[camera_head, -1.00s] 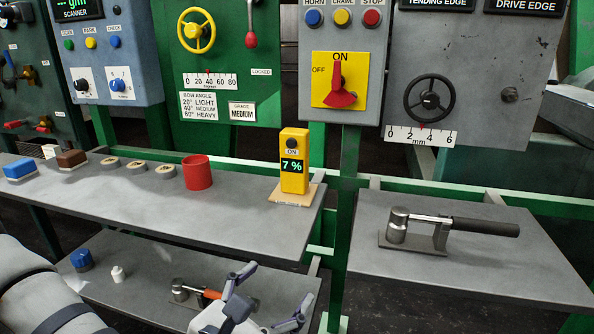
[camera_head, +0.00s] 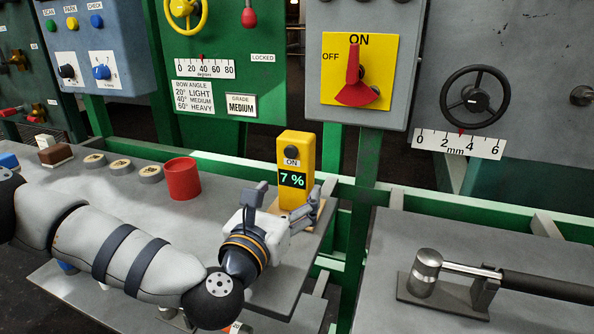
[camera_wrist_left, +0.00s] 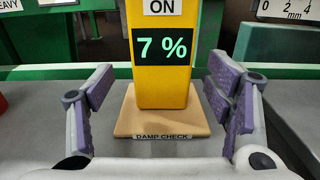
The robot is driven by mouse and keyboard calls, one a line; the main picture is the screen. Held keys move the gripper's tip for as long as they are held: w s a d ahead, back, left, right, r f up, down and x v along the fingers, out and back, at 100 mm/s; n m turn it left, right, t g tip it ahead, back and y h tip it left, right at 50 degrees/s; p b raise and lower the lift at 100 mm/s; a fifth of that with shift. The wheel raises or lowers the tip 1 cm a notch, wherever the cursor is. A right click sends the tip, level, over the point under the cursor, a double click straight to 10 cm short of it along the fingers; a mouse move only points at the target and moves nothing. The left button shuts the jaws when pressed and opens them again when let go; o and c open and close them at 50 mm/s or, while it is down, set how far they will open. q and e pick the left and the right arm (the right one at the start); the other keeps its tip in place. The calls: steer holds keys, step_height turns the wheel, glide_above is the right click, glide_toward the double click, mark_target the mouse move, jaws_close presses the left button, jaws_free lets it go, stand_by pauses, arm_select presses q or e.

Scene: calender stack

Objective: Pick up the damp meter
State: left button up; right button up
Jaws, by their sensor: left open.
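The damp meter (camera_head: 295,160) is a yellow upright box with a dark button, an ON label and a display reading 7 %. It stands near the right end of the left grey shelf. In the left wrist view the damp meter (camera_wrist_left: 164,80) rises from a tan base (camera_wrist_left: 125,122) labelled DAMP CHECK. My left gripper (camera_head: 285,202) is open just in front of it. In the wrist view the purple-padded fingers (camera_wrist_left: 163,95) are spread to either side of the meter, with gaps on both sides. My right gripper is not in view.
A red cup (camera_head: 183,180) stands left of the meter, beside several round tan rolls (camera_head: 150,173) and a brown block (camera_head: 55,155). A green post (camera_head: 360,215) rises right of the meter. A black-handled tool (camera_head: 480,278) lies on the right shelf (camera_head: 420,235).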

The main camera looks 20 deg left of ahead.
mark_target(292, 189)
arm_select(q)
steer(key=w, duration=0.4)
steer(key=shift+w+d, duration=0.2)
steer(key=shift+w, duration=0.15)
steer(key=shift+r, duration=0.1)
steer(key=c, duration=1.7)
